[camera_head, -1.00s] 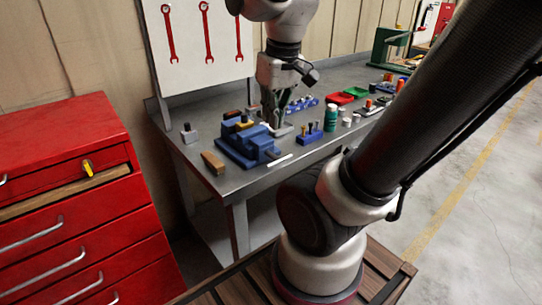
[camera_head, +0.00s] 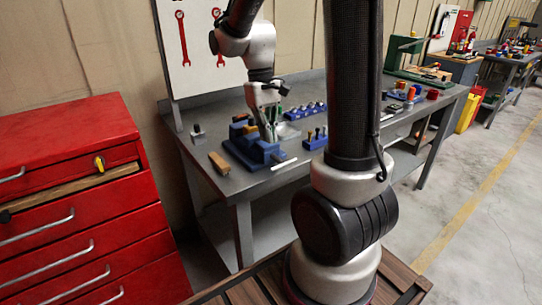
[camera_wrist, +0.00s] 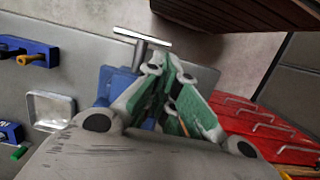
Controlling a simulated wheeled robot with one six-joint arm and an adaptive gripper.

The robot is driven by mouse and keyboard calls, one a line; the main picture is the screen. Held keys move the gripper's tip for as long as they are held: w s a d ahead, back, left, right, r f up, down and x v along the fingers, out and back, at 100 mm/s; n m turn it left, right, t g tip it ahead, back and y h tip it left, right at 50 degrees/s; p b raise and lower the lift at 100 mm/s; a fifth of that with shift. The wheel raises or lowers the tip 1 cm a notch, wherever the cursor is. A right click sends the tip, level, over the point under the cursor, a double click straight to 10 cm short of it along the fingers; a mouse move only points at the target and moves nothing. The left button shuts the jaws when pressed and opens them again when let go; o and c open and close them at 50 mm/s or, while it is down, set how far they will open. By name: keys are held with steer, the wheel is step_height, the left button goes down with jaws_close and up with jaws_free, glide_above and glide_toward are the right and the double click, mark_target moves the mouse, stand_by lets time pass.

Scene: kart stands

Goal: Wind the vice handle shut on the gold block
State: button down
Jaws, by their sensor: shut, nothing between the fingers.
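The blue vice (camera_head: 240,156) stands on the grey workbench near its front edge. A small gold-coloured block (camera_head: 250,129) shows at its top; I cannot tell how tightly the jaws sit on it. The pale bar of the vice handle (camera_head: 284,164) sticks out at the front; in the wrist view the handle (camera_wrist: 142,38) is a metal T-bar on a shaft. My gripper (camera_head: 270,138) is low beside the vice, pointing down. In the wrist view its green-padded fingers (camera_wrist: 160,70) are closed together and empty, close to the handle shaft, partly hiding the vice (camera_wrist: 115,82).
A wooden block (camera_head: 219,163) lies left of the vice. A metal tray (camera_head: 288,131) and a blue holder (camera_head: 314,141) stand to its right, with another blue rack (camera_head: 306,111) behind. A red tool cabinet (camera_head: 70,190) stands at left. Floor at right is clear.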

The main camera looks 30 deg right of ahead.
mark_target(276, 159)
steer(key=f, duration=0.3)
steer(key=s+f, duration=0.1)
steer(key=f, duration=0.2)
steer(key=shift+s+f, duration=0.2)
steer(key=shift+f, duration=0.1)
